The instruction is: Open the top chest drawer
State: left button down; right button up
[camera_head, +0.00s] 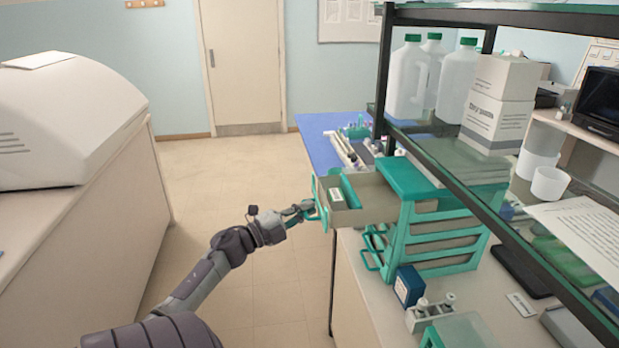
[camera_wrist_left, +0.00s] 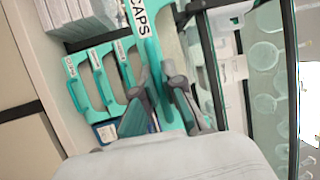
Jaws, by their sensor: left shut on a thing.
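The green drawer chest (camera_head: 405,215) stands on the bench at the right of the head view. Its top drawer (camera_head: 375,192) is pulled well out to the left, past the bench edge, and a green and white box (camera_head: 340,196) lies inside it. My left gripper (camera_head: 308,208) is shut on the top drawer's green handle at the drawer front. In the left wrist view the fingers (camera_wrist_left: 162,95) are on either side of green handle parts, beside a label reading "CAPS" (camera_wrist_left: 138,17). The lower drawers (camera_wrist_left: 88,78) are shut. My right gripper is in neither view.
A dark blue box (camera_head: 408,286) and a small grey rack (camera_head: 430,313) stand in front of the chest. A glass shelf with a black frame (camera_head: 450,165) hangs over the bench, with white bottles (camera_head: 407,78) on it. The floor (camera_head: 245,190) left of the bench is clear.

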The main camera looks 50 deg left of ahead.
pick_arm(q)
jog(key=c, duration=1.3)
grip_release()
jog(key=shift+o, duration=0.2)
jog(key=s+f, duration=0.2)
jog(key=s, duration=0.9)
jog(key=shift+s+a, duration=0.4)
jog(key=shift+a, duration=0.05)
